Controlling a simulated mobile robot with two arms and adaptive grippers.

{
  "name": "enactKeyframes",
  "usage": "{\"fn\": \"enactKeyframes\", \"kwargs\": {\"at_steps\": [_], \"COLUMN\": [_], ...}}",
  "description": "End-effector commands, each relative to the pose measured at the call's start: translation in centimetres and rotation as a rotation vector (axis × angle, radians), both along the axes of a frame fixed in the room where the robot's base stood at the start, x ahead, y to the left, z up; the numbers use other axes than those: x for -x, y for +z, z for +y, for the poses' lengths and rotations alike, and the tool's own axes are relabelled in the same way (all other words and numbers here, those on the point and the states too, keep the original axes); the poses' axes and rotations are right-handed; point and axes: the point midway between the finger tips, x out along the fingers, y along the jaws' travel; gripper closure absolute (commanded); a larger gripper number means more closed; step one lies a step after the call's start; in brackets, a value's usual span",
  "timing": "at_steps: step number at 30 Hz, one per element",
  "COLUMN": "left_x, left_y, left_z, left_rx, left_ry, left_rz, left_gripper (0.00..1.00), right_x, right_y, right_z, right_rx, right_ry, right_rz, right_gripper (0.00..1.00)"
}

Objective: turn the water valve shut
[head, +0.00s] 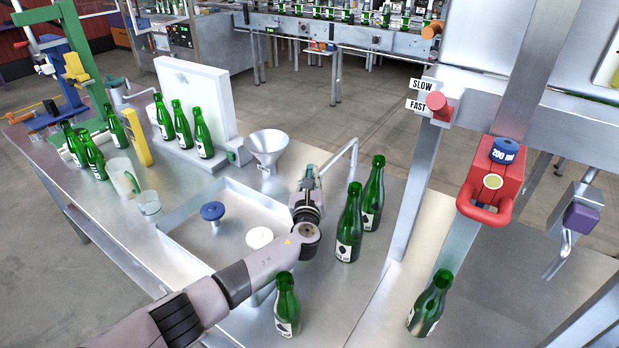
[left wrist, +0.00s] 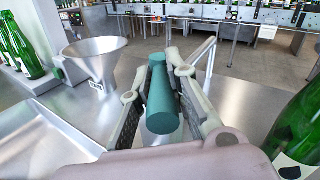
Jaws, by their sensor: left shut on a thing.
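The water valve has a teal handle (left wrist: 160,98), which lies between my finger pads in the left wrist view. In the head view only a small teal part of the valve (head: 310,171) shows above the gripper. A bent steel spout (head: 345,157) rises just right of it and also shows in the left wrist view (left wrist: 199,55). My left gripper (head: 308,188) is shut on the valve handle, past the sink's far right corner. My right gripper is in neither view.
The sink (head: 180,215) holds a blue knob-like piece (head: 212,211) and a white round piece (head: 259,237).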

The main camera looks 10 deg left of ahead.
Motion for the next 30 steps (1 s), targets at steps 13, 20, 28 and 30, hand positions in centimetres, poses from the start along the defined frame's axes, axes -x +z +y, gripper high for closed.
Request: {"fn": "enactKeyframes", "kwargs": {"at_steps": [13,20,28,30], "left_x": [-0.2,-0.1,-0.1,-0.1], "left_y": [0.6,0.4,1.7,2.9], "left_z": [0.1,0.1,0.1,0.1], "left_rx": [0.001,0.0,0.003,0.003], "left_ry": [0.001,0.0,0.0,0.0], "left_rz": [-0.009,-0.005,-0.007,-0.009], "left_gripper": [0.67,0.63,0.63,0.63], "right_x": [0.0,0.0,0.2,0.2], "right_y": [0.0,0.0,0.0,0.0], "right_z": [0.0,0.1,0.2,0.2], "right_rx": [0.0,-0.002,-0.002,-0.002], "right_ry": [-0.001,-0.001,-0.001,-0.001], "right_rz": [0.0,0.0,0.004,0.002], "right_gripper": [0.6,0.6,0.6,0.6]}}
